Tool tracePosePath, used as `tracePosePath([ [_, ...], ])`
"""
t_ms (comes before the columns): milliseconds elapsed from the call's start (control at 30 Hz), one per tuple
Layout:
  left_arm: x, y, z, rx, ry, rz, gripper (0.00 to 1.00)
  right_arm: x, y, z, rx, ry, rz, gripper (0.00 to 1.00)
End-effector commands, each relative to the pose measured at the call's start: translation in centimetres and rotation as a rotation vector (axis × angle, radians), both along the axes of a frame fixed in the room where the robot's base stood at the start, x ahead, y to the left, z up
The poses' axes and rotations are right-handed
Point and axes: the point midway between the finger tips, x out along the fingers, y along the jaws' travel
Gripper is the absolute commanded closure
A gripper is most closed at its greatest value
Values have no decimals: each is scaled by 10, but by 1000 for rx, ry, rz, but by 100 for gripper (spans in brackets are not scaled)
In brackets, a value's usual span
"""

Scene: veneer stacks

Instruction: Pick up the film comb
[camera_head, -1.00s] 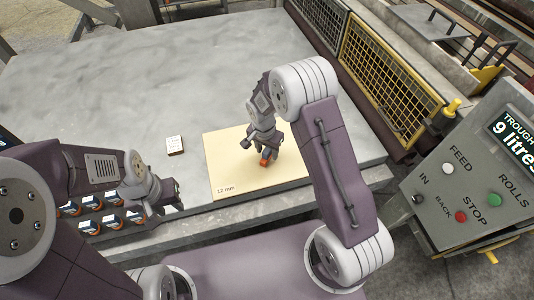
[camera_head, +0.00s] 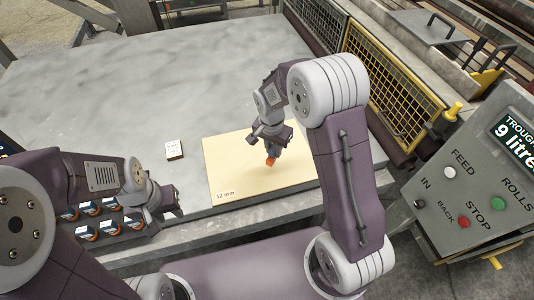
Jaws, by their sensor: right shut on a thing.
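My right gripper (camera_head: 271,150) points down over the pale veneer board marked "12 mm" (camera_head: 235,180). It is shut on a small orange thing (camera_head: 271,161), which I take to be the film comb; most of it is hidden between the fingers. The orange thing seems to be held a little above the board. My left gripper (camera_head: 175,203) is at the front left of the table, beside a rack of small items. Its fingers are too small and dark to tell whether they are open.
A small white block (camera_head: 174,149) lies on the grey table (camera_head: 120,90), left of the board. The dark rack (camera_head: 105,237) holds several orange, blue and white items. A control panel (camera_head: 480,180) and a yellow mesh guard (camera_head: 385,85) stand at the right. The table's back is clear.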

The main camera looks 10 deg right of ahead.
Motion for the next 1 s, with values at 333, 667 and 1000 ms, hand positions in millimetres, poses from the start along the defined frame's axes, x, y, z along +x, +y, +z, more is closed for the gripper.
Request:
tracePosePath([
  [333, 0, 0, -11, 0, 0, 0, 64, -51, -55, 45, 0, -5, -4, 100],
  [667, 0, 0, -11, 0, 0, 0, 64, -63, -66, 55, 1, -1, 0, 100],
  [1000, 0, 0, -11, 0, 0, 0, 64, -61, -66, 55, 0, -1, 18, 100],
])
